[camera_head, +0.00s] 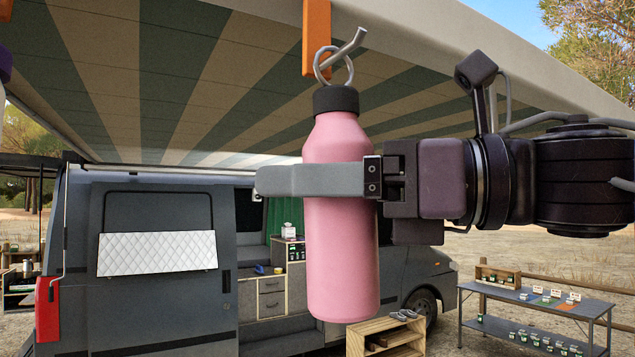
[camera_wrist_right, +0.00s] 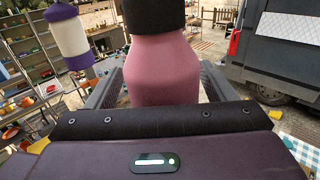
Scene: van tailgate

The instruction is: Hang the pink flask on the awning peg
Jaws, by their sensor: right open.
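The pink flask (camera_head: 341,250) has a black cap (camera_head: 336,99) with a metal ring (camera_head: 319,68) on top. It is nearly upright in the head view, below the awning peg, a grey metal rod (camera_head: 347,46) on an orange bracket (camera_head: 316,30). The rod appears to pass through the ring, its tip up to the right. My right gripper (camera_head: 285,180) comes in from the right, open around the flask's body, one finger in front; the other is hidden. The right wrist view shows the flask's shoulder (camera_wrist_right: 160,70) between both fingers. My left gripper is not in view.
A striped awning (camera_head: 170,80) spans overhead. A grey van (camera_head: 150,300) stands behind. A wooden crate (camera_head: 385,338) is below the flask, and a table with small goods (camera_head: 540,300) is at right. In the right wrist view a white and purple lantern-like object (camera_wrist_right: 70,38) hangs at left.

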